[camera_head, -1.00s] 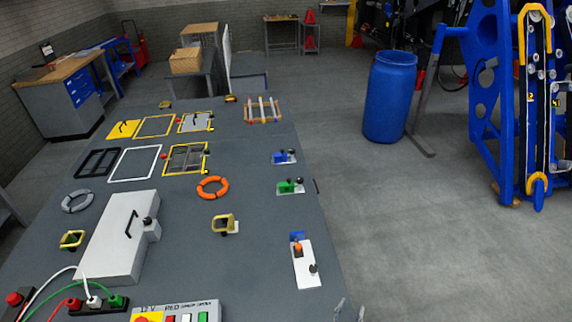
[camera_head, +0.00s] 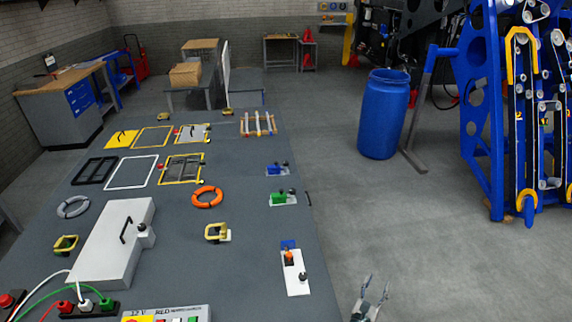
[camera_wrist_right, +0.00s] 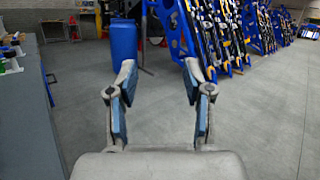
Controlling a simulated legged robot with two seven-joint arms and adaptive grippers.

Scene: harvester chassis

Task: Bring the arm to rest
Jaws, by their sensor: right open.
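My right gripper (camera_head: 375,291) shows at the bottom edge of the head view, to the right of the table and over bare floor. Its two fingers are apart with nothing between them. In the right wrist view the open fingers (camera_wrist_right: 159,80) frame empty floor, with the blue barrel and blue machine frame far beyond. My left gripper is not in view.
The grey table (camera_head: 245,265) with switches and panels fills the left of the head view. Its edge (camera_wrist_right: 48,115) is left of my right gripper. A blue barrel (camera_head: 385,115) and a blue machine frame (camera_head: 480,130) stand beyond open floor (camera_head: 400,220).

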